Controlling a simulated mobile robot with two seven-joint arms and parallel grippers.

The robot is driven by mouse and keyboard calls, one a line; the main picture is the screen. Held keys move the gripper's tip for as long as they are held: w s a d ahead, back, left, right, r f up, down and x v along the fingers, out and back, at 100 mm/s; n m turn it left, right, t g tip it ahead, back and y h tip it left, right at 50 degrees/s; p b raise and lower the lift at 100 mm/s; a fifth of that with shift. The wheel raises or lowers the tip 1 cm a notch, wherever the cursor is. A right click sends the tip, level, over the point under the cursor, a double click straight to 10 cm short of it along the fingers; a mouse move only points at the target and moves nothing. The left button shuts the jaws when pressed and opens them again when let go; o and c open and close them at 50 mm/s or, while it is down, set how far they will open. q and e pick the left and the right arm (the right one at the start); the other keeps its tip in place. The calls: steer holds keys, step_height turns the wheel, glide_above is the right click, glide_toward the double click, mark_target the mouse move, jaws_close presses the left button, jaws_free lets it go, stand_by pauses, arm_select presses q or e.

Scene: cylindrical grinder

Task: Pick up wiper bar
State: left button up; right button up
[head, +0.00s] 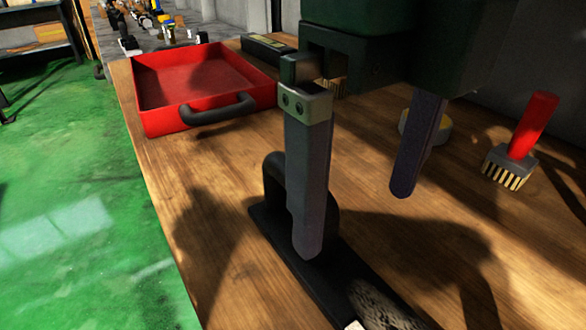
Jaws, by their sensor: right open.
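A long black bar with an upright loop handle (272,178), which looks like the wiper bar (283,238), lies on the wooden bench and runs toward the bottom edge of the head view. My right gripper (356,222) is open and empty, pointing down above the bench. Its left finger overlaps the handle and hides part of it. Its right finger hangs to the right of the handle. I cannot tell whether the left finger touches the handle. My left gripper is not in view.
A red-handled brush (530,125) and a yellowish round item (441,131) are at right. The bench's left edge drops to a green floor (60,200).

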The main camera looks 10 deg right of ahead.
mark_target(338, 273)
steer(key=f, duration=0.3)
steer(key=f+b, duration=0.1)
steer(key=f, duration=0.1)
steer(key=f+b, duration=0.1)
steer(key=f, duration=0.2)
steer(key=shift+w+a+f, duration=0.15)
steer(key=shift+a+f, duration=0.1)
steer(key=shift+f, duration=0.1)
steer(key=c, duration=0.7)
jaws_close()
steer(key=shift+r, duration=0.1)
